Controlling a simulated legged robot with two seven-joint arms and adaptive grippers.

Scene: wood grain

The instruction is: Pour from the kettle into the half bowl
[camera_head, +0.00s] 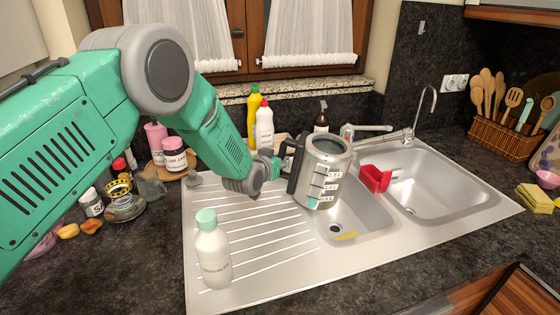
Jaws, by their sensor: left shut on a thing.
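My left gripper (283,165) is shut on the kettle's handle, on the kettle's left side. The kettle appears over the drainboard's right edge and the small sink basin; I cannot tell whether it touches. My right gripper is not in view. No half bowl can be made out clearly.
A white bottle with a green cap (213,250) stands on the drainboard (270,275). A red container (375,179) sits by the large basin (440,180). The faucet (410,135) rises behind. Several bottles stand along the back, and a utensil basket (500,135) is at right.

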